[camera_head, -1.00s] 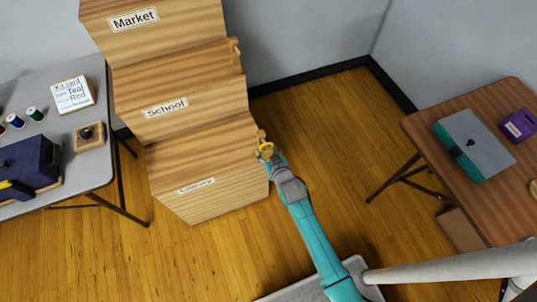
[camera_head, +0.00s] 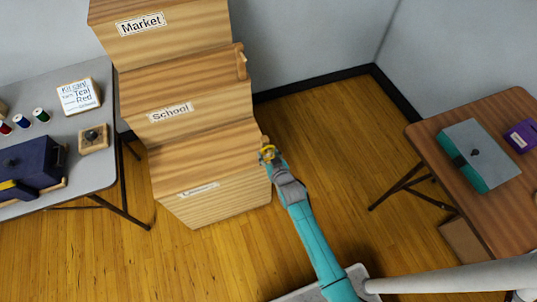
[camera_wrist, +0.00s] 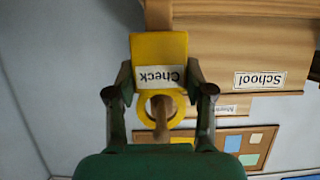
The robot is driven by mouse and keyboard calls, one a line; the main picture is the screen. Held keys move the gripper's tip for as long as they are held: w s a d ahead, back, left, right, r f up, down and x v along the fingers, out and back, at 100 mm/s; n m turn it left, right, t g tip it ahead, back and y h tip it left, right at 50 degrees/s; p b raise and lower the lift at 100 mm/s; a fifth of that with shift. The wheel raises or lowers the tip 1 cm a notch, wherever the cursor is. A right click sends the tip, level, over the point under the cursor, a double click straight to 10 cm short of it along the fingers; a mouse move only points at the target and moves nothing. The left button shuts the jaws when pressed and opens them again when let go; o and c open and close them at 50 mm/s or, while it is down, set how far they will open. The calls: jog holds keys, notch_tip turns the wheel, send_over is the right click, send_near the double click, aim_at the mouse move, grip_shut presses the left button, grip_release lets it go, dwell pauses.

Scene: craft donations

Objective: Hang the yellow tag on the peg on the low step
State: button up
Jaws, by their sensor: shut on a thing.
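The yellow tag (camera_wrist: 160,48) has a white label reading "Check", upside down in the wrist view, and a ring with a round hole at its lower end there. My gripper (camera_wrist: 160,82) is shut on the tag, one finger on each side. A wooden peg (camera_wrist: 161,112) shows in the ring's hole and seems to reach across its lower rim; how deep it sits is unclear. In the head view my gripper (camera_head: 271,159) holds the tag (camera_head: 267,151) at the right edge of the low step (camera_head: 205,160), right by the peg's wooden mount (camera_head: 265,140).
Higher steps labelled School (camera_head: 172,112) and Market (camera_head: 140,23) rise behind, with another peg (camera_head: 241,66) at the School step's right edge. A grey table (camera_head: 100,170) stands left, a brown table (camera_head: 440,150) right. The floor (camera_head: 330,130) between steps and brown table is clear.

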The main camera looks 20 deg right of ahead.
jog(key=o, duration=0.9)
jog(key=shift+s, duration=0.1)
jog(key=v, duration=1.1)
jog(key=shift+s+r, duration=0.25)
jog(key=shift+s, duration=0.1)
